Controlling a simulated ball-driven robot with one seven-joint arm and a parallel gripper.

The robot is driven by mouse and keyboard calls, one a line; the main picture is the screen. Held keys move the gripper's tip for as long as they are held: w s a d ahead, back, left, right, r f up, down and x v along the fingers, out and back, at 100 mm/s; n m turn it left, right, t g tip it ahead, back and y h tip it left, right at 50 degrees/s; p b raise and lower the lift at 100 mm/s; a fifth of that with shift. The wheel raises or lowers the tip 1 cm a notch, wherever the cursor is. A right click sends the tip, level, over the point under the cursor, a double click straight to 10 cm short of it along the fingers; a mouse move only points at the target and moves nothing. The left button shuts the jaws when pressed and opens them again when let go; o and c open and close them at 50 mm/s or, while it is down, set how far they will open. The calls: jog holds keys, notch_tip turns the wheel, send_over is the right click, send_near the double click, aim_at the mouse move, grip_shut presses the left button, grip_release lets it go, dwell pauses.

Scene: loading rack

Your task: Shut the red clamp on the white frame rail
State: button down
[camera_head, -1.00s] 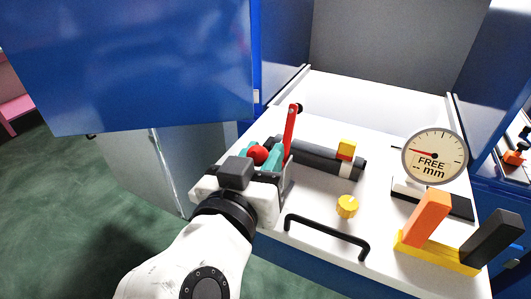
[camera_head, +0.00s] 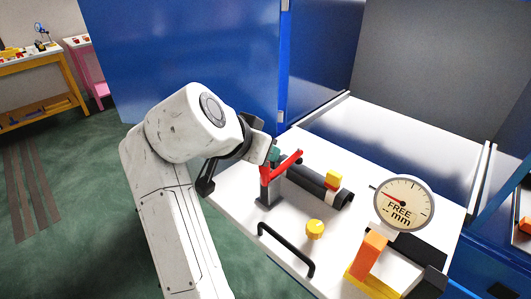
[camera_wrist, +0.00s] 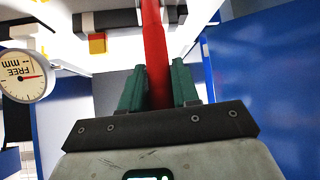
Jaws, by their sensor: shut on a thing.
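The red clamp (camera_head: 265,173) stands on a dark grey block on the white panel, left of a black cylinder. Its red arm slants up to the right, ending near the cylinder's far end. My gripper (camera_head: 273,154) reaches it from the upper left, and its teal fingers are partly hidden by the arm. In the wrist view the red lever (camera_wrist: 156,50) runs between the two teal fingers of my gripper (camera_wrist: 158,85), which are shut on it. A white rail (camera_head: 322,109) edges the panel at the back; I cannot tell whether the clamp touches it.
A black cylinder (camera_head: 312,182) with a yellow block lies beside the clamp. A yellow knob (camera_head: 315,230), a black handle (camera_head: 286,250), a dial gauge (camera_head: 404,204) reading FREE and an orange block (camera_head: 369,254) stand nearer the front. A blue panel (camera_head: 185,65) rises behind my arm.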

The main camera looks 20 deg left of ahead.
jog(key=shift+w+r+g, duration=0.1)
jog(key=shift+w+g, duration=0.15)
jog(key=shift+g, duration=0.05)
dwell(0.4)
jog(key=c, duration=0.9)
grip_release()
jog(key=b+v, duration=0.2)
jog(key=v, duration=0.8)
jog(key=shift+s+d+r, duration=0.1)
jog(key=shift+s+r, duration=0.1)
jog(key=shift+s, duration=0.05)
